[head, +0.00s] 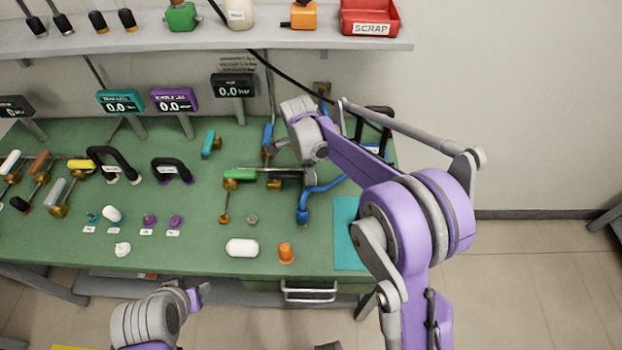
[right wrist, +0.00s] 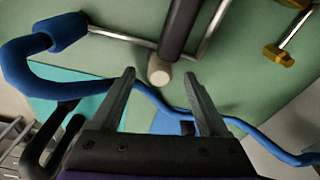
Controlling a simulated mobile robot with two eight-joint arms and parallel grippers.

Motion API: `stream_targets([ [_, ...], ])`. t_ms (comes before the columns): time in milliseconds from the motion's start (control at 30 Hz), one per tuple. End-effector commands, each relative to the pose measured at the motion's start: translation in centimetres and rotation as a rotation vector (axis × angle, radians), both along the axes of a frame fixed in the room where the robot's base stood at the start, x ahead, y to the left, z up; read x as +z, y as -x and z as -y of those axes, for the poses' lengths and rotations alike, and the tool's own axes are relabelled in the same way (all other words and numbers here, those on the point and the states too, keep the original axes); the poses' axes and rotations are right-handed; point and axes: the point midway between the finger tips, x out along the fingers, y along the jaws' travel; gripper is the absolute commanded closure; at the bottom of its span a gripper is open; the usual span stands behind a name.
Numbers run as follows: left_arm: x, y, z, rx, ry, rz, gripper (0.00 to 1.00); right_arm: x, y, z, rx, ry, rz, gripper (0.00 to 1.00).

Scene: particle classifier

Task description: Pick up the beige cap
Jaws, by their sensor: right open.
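In the right wrist view, a beige cap (right wrist: 158,72) sits at the end of a dark tube (right wrist: 181,25). My right gripper (right wrist: 160,76) is open, with its two fingertips to either side of the cap in this view. Nothing is held, and I cannot tell how much depth separates fingers and cap.
A blue hose (right wrist: 230,122) crosses beyond the fingers and curves round at left. A brass fitting (right wrist: 279,55) lies at right. On the green bench (head: 190,255) stand a white capsule (head: 242,248) and an orange plug (head: 286,253). A shelf (head: 190,40) runs above the back.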

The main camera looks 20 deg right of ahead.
Motion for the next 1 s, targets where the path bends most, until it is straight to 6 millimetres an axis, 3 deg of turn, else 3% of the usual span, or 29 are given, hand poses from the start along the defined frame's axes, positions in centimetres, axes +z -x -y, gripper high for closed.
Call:
stream_targets([
  [133,-0.04,0.0,0.0,0.0,0.0,0.0,0.5,-1.49,0.02,0.14,0.0,0.0,0.0,0.22],
  [367,-0.04,0.01,0.0,0.0,0.0,0.0,0.5,-1.67,0.04,0.16,0.0,0.0,0.0,0.22],
  [467,-0.04,0.01,0.0,0.0,0.0,0.0,0.5,-1.66,0.04,0.16,0.0,0.0,0.0,0.37],
  [800,-0.04,0.01,0.0,0.0,0.0,0.0,0.5,-1.64,0.04,0.15,0.001,0.0,0.0,0.98],
  [1000,-0.04,0.01,0.0,0.0,0.0,0.0,0.5,-1.63,0.05,0.14,0.001,0.0,0.0,1.0],
])
